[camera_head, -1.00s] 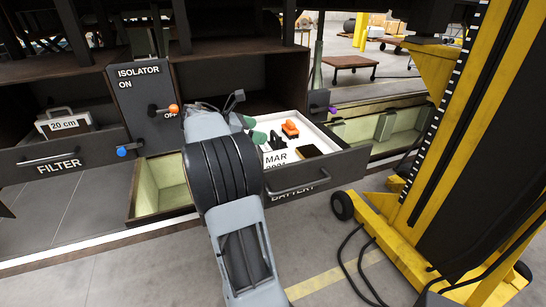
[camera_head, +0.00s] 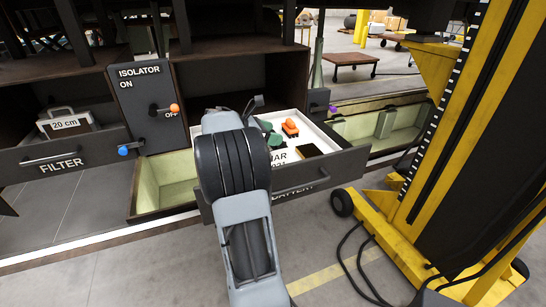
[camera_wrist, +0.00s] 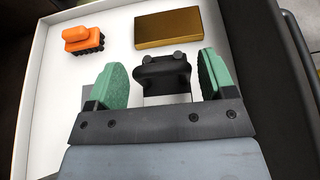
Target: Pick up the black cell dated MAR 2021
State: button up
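The black cell (camera_wrist: 163,78) stands in the open battery drawer, with two round knobs on top. It sits between the two green finger pads of my gripper (camera_wrist: 163,62), which is open with a gap on each side of the cell. In the head view my gripper (camera_head: 270,133) is down in the drawer and, with my arm, hides most or all of the cell. A white label (camera_head: 279,157) reading partly "MAR" and "021" lies in front of it, partly covered by my arm.
In the white-lined drawer (camera_head: 338,143), an orange-topped block (camera_head: 290,127) and a gold block (camera_head: 309,150) lie close behind and beside the cell. The isolator panel (camera_head: 142,105) stands left. A yellow lifting machine (camera_head: 420,220) stands right, with cables on the floor.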

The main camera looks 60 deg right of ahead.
grip_shut()
jog(key=shift+r, duration=0.15)
dwell(0.5)
jog(key=shift+r, duration=0.2)
